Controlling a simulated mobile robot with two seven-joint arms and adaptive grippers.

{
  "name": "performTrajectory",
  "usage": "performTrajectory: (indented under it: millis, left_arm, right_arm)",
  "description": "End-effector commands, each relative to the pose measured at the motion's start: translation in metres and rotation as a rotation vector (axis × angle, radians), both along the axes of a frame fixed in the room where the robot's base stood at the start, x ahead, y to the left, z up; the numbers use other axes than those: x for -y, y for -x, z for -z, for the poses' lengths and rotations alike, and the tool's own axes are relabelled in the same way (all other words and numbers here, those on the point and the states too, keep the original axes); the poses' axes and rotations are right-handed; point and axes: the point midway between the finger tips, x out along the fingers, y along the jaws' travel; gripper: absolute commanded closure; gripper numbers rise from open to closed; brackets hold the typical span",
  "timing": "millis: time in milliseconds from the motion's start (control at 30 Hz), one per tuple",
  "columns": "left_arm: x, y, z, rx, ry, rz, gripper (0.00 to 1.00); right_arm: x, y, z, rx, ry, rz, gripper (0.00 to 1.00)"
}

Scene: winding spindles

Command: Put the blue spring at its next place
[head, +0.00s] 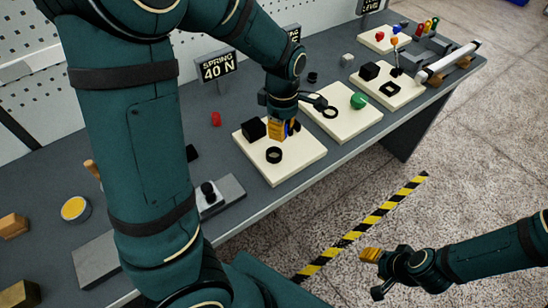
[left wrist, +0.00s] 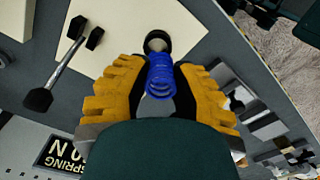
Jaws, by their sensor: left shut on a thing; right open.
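The blue spring (left wrist: 162,78) is a coil held between the yellow finger pads of my left gripper (left wrist: 160,95), which is shut on it. In the head view, only a sliver of the spring (head: 291,127) shows beside my left gripper (head: 278,131). That gripper is over a cream board (head: 283,174) with a black block (head: 253,129) and a black ring (head: 274,155). In the left wrist view, a dark round piece with a pale centre (left wrist: 157,41) is just beyond the spring; I cannot tell whether they touch. My right gripper (head: 373,271) is open and empty over the floor.
A "SPRING 40 N" sign (head: 217,69) stands behind the board. More cream boards (head: 342,125) with parts continue to the right along the grey bench. A red piece (head: 216,119) stands behind my left arm. A grey block with a black knob (head: 208,191) is at left.

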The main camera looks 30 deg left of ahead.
Motion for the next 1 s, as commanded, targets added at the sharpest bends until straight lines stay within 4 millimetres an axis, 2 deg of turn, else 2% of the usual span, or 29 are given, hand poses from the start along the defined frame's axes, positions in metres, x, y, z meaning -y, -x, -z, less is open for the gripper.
performTrajectory:
  millis: [100,200,367,633,867,1000]
  left_arm:
    - [-0.011,0.001,-0.004,0.002,-0.003,-0.200,1.00]
    - [-0.016,0.002,-0.007,0.001,-0.005,-0.325,1.00]
    - [-0.021,0.003,-0.006,0.000,-0.007,-0.428,1.00]
    - [-0.022,0.003,0.040,-0.002,-0.009,-0.444,1.00]
    - [-0.022,0.003,0.057,-0.001,-0.008,-0.442,1.00]
    - [-0.022,0.003,0.074,-0.003,-0.009,-0.441,1.00]
  right_arm:
    - [0.000,0.001,0.003,-0.002,0.000,-0.002,0.53]
    - [0.000,0.001,0.004,-0.002,0.000,-0.002,0.53]
    - [0.000,0.002,0.006,-0.004,0.000,-0.003,0.53]
    - [-0.001,0.006,0.020,-0.013,-0.003,-0.010,0.53]
    - [-0.001,0.007,0.024,-0.017,-0.004,-0.013,0.53]
    - [-0.001,0.009,0.029,-0.020,-0.004,-0.015,0.53]
